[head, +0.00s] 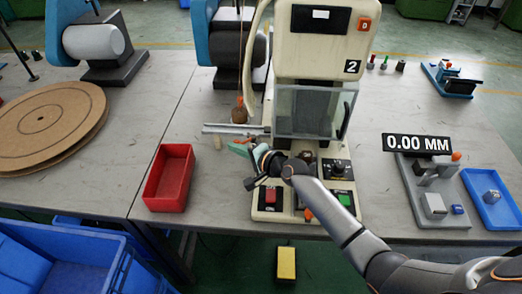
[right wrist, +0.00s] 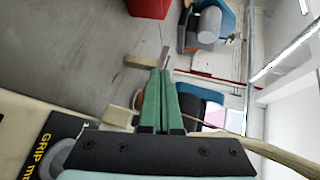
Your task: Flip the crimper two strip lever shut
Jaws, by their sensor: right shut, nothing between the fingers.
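Crimper two (head: 325,45) is the cream press marked "2" at the middle of the bench in the head view. A grey metal strip guide (head: 235,129) sticks out from its left side, and a small beige peg (head: 217,142) shows just below it. I cannot tell for sure which part is the strip lever. My right gripper (head: 236,147) has green fingers, shut and empty, just below the guide at the press's left side. In the right wrist view the shut fingertips (right wrist: 159,74) point towards a grey bar end (right wrist: 165,56) and a beige piece (right wrist: 139,61); contact is unclear. My left gripper is out of view.
A red bin (head: 169,178) stands left of the press. A clear guard (head: 312,110) covers the press front. Right of it are a gauge stand (head: 435,190) reading 0.00 MM and a blue tray (head: 490,197). A brown disc reel (head: 50,125) lies far left.

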